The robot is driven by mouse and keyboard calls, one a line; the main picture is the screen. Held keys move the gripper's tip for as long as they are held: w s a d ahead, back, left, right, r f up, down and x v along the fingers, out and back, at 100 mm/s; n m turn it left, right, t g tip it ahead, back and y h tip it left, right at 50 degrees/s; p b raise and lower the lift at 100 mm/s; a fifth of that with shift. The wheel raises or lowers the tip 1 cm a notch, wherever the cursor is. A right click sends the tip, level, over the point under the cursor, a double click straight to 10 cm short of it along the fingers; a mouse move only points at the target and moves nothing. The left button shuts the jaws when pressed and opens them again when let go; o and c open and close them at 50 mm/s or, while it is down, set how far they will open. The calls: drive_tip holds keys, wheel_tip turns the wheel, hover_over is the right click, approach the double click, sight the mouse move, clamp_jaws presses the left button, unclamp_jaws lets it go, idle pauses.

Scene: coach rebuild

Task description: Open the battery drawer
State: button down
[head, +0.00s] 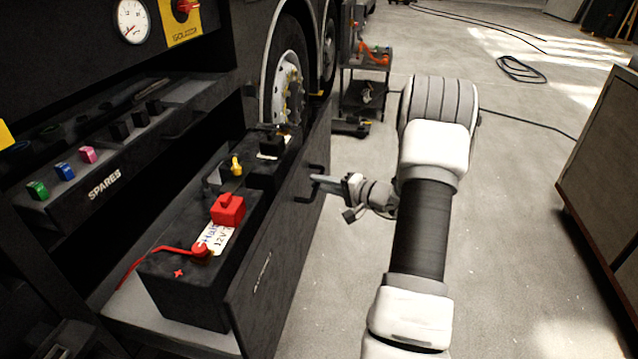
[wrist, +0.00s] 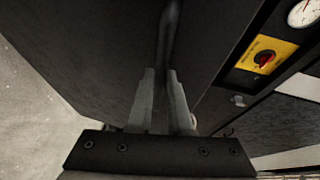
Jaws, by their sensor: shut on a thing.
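The battery drawer's dark front panel (head: 272,270) stands out from the side of the coach, with the drawer open behind it. Black batteries (head: 190,285) sit in the drawer, with red and yellow terminal parts and a red cable on top. A dark bar handle (head: 306,195) is on the outer face of the front panel. My gripper (head: 322,179) is at this handle, coming from the right. In the wrist view my gripper (wrist: 162,74) has its two grey fingers on either side of the handle bar (wrist: 170,28), shut on it. The fingertips are partly dark against the panel.
A spares shelf (head: 95,205) with coloured fuses is left of the drawer. A coach wheel (head: 287,85) and a small trolley (head: 366,90) stand behind. A wooden cabinet (head: 600,180) is at the right. The floor (head: 515,240) between is clear; a cable (head: 522,70) lies farther back.

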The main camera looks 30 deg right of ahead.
drive_tip(key=c, duration=0.9)
unclamp_jaws()
drive_tip(key=shift+d+f, duration=0.1)
drive_tip(key=shift+d, duration=0.3)
drive_tip(key=shift+c, duration=0.2)
drive_tip(key=shift+o, duration=0.5)
drive_tip(key=shift+a, duration=0.2)
drive_tip(key=p+v, duration=0.2)
drive_tip(key=v, duration=1.5)
drive_tip(key=shift+s+p, duration=0.25)
drive_tip(key=shift+p, duration=0.1)
